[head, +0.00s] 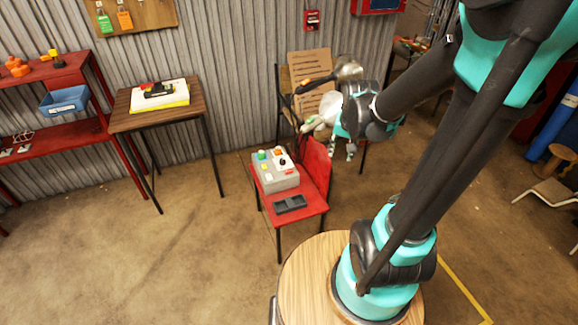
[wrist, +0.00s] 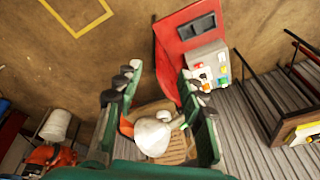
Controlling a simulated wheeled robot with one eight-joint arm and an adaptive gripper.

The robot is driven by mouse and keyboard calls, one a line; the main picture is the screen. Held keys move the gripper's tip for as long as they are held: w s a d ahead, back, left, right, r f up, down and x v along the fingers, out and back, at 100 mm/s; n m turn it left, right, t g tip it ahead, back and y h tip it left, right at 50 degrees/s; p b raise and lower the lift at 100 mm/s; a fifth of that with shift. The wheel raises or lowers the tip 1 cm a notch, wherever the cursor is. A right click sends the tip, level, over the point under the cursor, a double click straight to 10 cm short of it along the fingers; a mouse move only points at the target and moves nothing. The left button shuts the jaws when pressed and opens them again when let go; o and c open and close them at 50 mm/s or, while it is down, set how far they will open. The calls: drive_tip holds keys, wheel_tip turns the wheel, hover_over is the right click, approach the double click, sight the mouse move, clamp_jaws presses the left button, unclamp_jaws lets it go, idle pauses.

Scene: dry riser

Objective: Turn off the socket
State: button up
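A grey box (head: 277,178) with green, orange, yellow and red parts and a dark knob on a white patch sits on a red chair (head: 312,205). I cannot make out which part of it, if any, is the socket. The box also shows in the wrist view (wrist: 209,66), beyond the right finger. My gripper (head: 342,154) is open, above and to the right of the box, near the chair's backrest. In the wrist view its two fingers (wrist: 162,80) stand wide apart, with floor and the red chair beyond.
A black tray (head: 290,204) lies on the chair in front of the box. A white rounded object (head: 322,115) is close behind my gripper; whether they touch is unclear. A wooden table (head: 128,121) and red shelves (head: 62,134) stand left. Floor at front left is clear.

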drive_tip(key=w+a+m, duration=0.3)
drive_tip(key=w, duration=0.6)
drive_tip(key=m+g, duration=0.3)
drive_tip(key=m, duration=0.4)
hover_over(289, 171)
wheel_tip(289, 171, down, 17)
wheel_tip(289, 171, down, 17)
drive_tip(key=shift+c, duration=0.5)
clamp_jaws()
